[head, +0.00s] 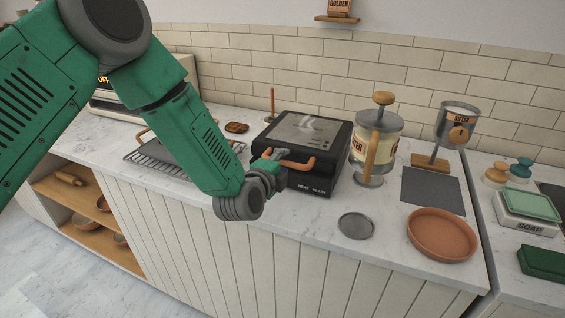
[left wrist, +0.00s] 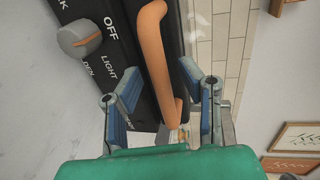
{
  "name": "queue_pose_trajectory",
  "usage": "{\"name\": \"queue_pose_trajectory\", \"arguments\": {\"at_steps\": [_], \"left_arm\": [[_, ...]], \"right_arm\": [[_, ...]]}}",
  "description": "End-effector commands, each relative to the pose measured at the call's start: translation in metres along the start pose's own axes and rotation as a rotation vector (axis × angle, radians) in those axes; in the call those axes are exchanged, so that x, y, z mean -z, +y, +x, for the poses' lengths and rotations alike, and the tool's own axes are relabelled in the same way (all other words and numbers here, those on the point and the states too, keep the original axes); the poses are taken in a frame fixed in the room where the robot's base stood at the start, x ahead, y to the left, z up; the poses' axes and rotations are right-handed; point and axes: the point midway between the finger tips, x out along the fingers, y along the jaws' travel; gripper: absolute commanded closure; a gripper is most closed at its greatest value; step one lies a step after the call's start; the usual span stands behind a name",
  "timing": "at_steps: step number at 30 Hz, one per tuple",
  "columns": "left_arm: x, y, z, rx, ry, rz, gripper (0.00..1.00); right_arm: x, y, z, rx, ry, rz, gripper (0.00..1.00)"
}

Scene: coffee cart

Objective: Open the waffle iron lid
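The waffle iron (head: 313,138) is a black box on the marble counter, its lid closed, with an orange handle (head: 298,164) along the front. In the left wrist view the black front panel with a knob (left wrist: 79,38) and lettering shows beside the orange handle (left wrist: 155,50). My left gripper (head: 273,158) is at the left part of the handle. In the left wrist view its two blue-padded fingers (left wrist: 161,78) are spread apart, with the handle between them in the picture. I cannot tell whether they touch it. My right gripper is not in view.
A glass dispenser (head: 377,140) stands just right of the iron, with a sifter (head: 455,125) behind. A grey disc (head: 356,226) and a terracotta dish (head: 441,234) lie in front right. A wire rack (head: 150,156) is left, behind my arm.

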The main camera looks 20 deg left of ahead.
Motion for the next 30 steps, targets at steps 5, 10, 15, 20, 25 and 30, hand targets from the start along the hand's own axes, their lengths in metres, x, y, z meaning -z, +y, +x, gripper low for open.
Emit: {"name": "queue_pose_trajectory", "arguments": {"at_steps": [5, 10, 15, 20, 25, 30], "left_arm": [[0.000, 0.000, 0.001, 0.000, 0.000, 0.000, 0.66], [0.000, 0.000, 0.001, 0.000, 0.000, 0.000, 1.00], [0.000, 0.001, 0.000, -0.001, 0.000, 0.000, 1.00], [0.000, -0.002, 0.001, -0.008, 0.001, 0.000, 1.00], [-0.002, -0.009, 0.001, -0.024, 0.000, 0.000, 1.00], [-0.003, -0.018, 0.003, -0.045, -0.001, 0.002, 1.00]], "right_arm": [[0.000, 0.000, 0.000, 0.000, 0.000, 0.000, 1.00], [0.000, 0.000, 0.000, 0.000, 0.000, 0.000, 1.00], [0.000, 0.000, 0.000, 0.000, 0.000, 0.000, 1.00], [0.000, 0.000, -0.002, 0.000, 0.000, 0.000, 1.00], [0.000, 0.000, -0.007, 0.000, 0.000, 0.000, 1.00], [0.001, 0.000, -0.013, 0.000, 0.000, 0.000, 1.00]]}}
